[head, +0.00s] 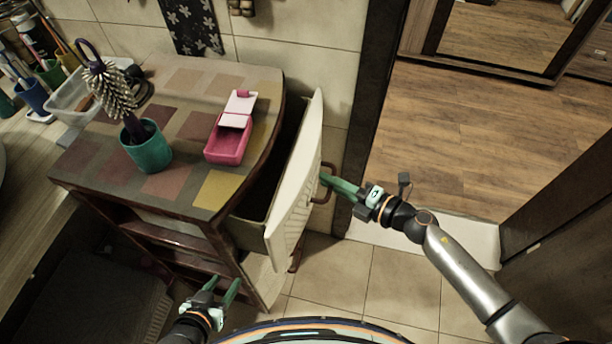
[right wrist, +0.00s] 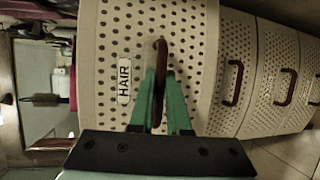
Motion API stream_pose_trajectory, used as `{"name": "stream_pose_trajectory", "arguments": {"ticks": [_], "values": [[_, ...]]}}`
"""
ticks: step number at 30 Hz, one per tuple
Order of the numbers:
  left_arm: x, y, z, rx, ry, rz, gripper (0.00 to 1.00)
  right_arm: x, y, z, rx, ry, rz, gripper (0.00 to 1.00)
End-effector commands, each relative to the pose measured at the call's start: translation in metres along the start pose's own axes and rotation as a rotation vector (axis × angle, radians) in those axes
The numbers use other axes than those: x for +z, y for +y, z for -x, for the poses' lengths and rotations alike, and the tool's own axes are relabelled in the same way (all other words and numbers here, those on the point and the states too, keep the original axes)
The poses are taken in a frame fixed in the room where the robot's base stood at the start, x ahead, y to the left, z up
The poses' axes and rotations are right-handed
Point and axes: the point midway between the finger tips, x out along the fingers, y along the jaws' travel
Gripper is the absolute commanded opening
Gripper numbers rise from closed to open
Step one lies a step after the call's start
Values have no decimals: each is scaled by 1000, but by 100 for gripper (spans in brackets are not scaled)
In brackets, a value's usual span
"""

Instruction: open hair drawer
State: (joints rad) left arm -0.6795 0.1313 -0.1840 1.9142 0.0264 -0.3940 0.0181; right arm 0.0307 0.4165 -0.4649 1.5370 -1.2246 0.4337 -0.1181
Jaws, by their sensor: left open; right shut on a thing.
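The hair drawer (head: 297,185) has a cream perforated front and is pulled out from the top of the cabinet (head: 185,205); its dark inside shows behind the front. The right wrist view shows its "HAIR" label (right wrist: 124,79). My right gripper (head: 330,181) is shut on the drawer's brown handle (right wrist: 157,75), with a green finger on each side of it. My left gripper (head: 222,288) is open and empty, low in front of the cabinet's shelves.
A pink box (head: 230,145) and a teal cup (head: 146,150) holding a hairbrush (head: 108,88) stand on the patchwork cabinet top. Other perforated drawers (right wrist: 275,85) with handles adjoin the hair drawer. A dark door frame (head: 372,90) stands behind my right gripper. Tiled floor (head: 395,285) lies clear at the right.

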Motion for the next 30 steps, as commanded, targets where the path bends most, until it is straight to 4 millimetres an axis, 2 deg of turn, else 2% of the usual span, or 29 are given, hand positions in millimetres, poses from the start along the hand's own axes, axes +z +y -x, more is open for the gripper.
{"name": "stream_pose_trajectory", "arguments": {"ticks": [1, 6, 15, 21, 30], "values": [[2, 0, -2, 0, 0, 0, 50, 6, -6, 14, -5, -1, 2, 0], [8, 0, -7, 0, 0, 0, 50, 23, -16, 55, -5, -1, 2, 0], [16, -1, -15, 0, 0, 0, 50, 45, -26, 109, -2, -1, 1, 0], [18, -1, -17, 0, 0, 0, 50, 53, -29, 128, 0, 0, 0, 0], [19, -1, -18, 1, -1, 0, 50, 56, -30, 136, 2, 0, 0, 0]]}}
